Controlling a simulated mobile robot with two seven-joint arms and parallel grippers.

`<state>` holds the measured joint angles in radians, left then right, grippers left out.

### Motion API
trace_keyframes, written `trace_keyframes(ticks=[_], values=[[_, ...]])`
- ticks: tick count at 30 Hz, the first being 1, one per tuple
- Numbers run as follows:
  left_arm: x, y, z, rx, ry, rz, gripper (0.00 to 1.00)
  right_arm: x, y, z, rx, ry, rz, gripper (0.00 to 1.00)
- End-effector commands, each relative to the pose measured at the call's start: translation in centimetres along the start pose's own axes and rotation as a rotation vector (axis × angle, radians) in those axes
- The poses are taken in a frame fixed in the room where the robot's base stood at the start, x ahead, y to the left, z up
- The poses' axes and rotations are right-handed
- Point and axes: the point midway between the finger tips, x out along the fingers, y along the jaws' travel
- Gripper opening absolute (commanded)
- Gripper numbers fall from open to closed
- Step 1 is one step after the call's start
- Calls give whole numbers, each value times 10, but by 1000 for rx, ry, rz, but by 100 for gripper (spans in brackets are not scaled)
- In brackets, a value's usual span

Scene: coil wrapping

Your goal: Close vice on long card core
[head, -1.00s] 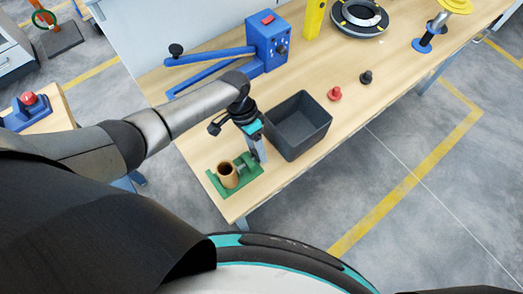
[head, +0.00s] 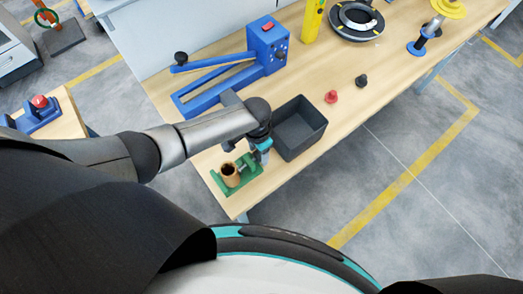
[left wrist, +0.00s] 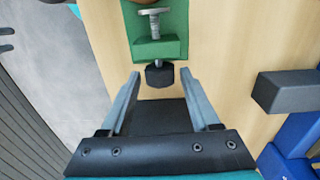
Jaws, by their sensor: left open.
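The green vice (head: 251,183) stands on the near left corner of the bench, with the brown card core (head: 229,175) upright in it. In the left wrist view, the vice's green block (left wrist: 160,48) carries a screw with a metal disc (left wrist: 153,11) on the core's side and a black knob (left wrist: 159,74) on my side. Only a sliver of the core shows at the top edge there. My left gripper (head: 260,160) is open, its fingertips (left wrist: 160,82) on either side of the knob with gaps visible. Whether the disc touches the core is unclear. My right gripper is out of view.
A dark grey bin (head: 299,127) stands close to the right of my left gripper. A blue lever machine (head: 268,45) lies behind it. Red (head: 331,97) and black (head: 361,81) knobbed pieces sit farther right. The bench's front edge is close to the vice.

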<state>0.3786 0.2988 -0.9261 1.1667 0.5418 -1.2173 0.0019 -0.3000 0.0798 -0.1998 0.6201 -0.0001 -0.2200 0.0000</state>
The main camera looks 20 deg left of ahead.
Motion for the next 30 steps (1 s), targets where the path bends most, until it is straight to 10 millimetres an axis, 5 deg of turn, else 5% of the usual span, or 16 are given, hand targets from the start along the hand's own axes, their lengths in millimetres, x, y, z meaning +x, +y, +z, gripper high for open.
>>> trace_keyframes(ticks=[16,30], values=[[2,8,0,2,-1,-291,62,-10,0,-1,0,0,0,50],[3,10,1,1,-3,-353,62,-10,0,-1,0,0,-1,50]])
